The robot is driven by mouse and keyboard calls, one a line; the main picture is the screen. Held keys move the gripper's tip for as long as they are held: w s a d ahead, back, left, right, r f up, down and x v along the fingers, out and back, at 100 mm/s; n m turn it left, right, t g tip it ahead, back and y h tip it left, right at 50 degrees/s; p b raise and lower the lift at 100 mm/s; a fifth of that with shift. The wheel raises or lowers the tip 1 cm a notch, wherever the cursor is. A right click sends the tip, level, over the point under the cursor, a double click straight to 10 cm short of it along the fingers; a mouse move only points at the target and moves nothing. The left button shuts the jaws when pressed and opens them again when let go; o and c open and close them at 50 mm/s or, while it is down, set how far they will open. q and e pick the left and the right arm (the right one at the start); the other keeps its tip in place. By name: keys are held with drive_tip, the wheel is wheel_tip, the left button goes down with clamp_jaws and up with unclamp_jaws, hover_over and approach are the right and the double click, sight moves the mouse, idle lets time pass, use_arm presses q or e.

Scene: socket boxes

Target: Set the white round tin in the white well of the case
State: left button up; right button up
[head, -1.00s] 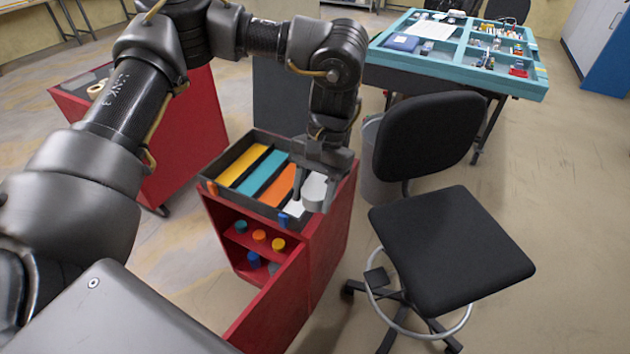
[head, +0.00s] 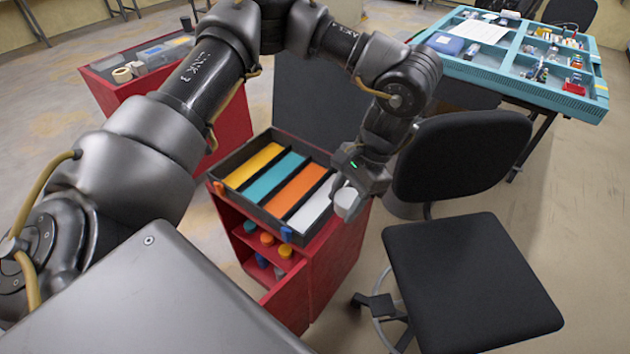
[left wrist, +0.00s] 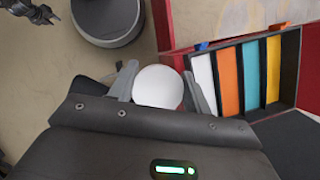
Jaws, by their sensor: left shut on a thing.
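The white round tin (head: 346,203) is between the fingers of my left gripper (head: 345,190), which is shut on it. The tin also shows in the left wrist view (left wrist: 158,87) between the two grey fingers. The case (head: 243,199) is a dark open box on a red cabinet, with yellow, teal, orange and white wells. The white well (head: 311,212) is at its right end and looks empty; it also shows in the left wrist view (left wrist: 204,82). The tin is beside the case, just past its white-well end.
The red cabinet (head: 335,252) has an open front with several coloured jars inside. A black swivel chair (head: 470,270) stands close on the right. A teal tray table (head: 490,62) is at the back right, and another red cabinet (head: 125,93) at the back left.

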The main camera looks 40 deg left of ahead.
use_arm(q)
drive_tip(key=s+a+f+m+t+b, duration=0.15)
drive_tip(key=f+m+t, duration=0.35)
drive_tip(key=m, duration=0.8)
drive_tip(key=s+a+f+m+t, duration=0.1)
drive_tip(key=a+f+m+t, duration=0.2)
drive_tip(key=f+m, duration=0.65)
drive_tip(key=s+a+m+h, duration=0.2)
drive_tip(key=a+m+h, duration=0.2)
drive_tip(key=a+m, duration=0.5)
drive_tip(key=m, duration=0.6)
drive_tip(key=shift+s+a+h, duration=0.25)
drive_tip(key=shift+a+h, duration=0.05)
drive_tip(key=shift+h, duration=0.1)
drive_tip(key=shift+m, duration=0.25)
drive_tip(key=b, duration=0.9)
hover_over(306, 220)
wheel_tip(306, 220, down, 9)
drive_tip(key=shift+d, duration=0.1)
